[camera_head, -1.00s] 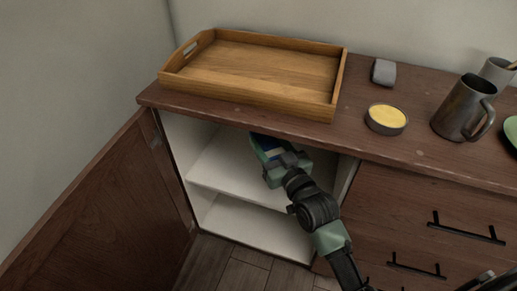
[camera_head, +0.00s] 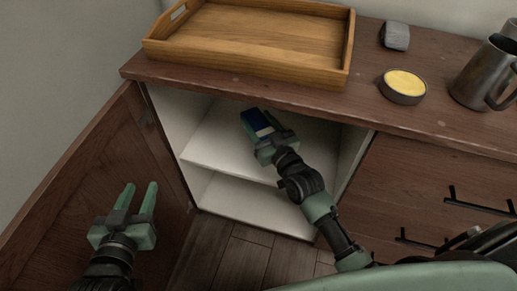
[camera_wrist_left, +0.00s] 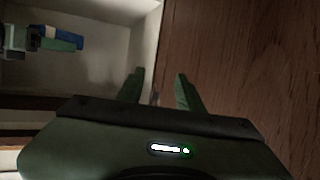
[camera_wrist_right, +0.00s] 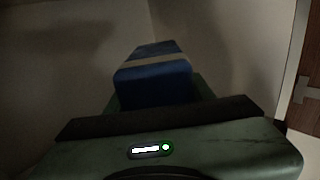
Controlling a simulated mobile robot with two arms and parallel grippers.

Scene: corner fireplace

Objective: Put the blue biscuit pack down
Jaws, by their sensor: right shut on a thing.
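The blue biscuit pack (camera_head: 256,122), with a pale band across it, is inside the open cabinet, over the upper white shelf (camera_head: 215,152). My right gripper (camera_head: 262,135) is shut on it. In the right wrist view the pack (camera_wrist_right: 153,80) stands out beyond the gripper (camera_wrist_right: 155,98). Whether the pack touches the shelf I cannot tell. The pack also shows in the left wrist view (camera_wrist_left: 65,38). My left gripper (camera_head: 136,200) is open and empty in front of the cabinet door; its fingers show in the left wrist view (camera_wrist_left: 158,90).
The open cabinet door (camera_head: 80,190) is at the left. A wooden tray (camera_head: 250,40) stands on the countertop above. A yellow-filled dish (camera_head: 404,84), a grey block (camera_head: 396,36) and a metal mug (camera_head: 484,75) are to its right. The lower shelf (camera_head: 250,212) looks empty.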

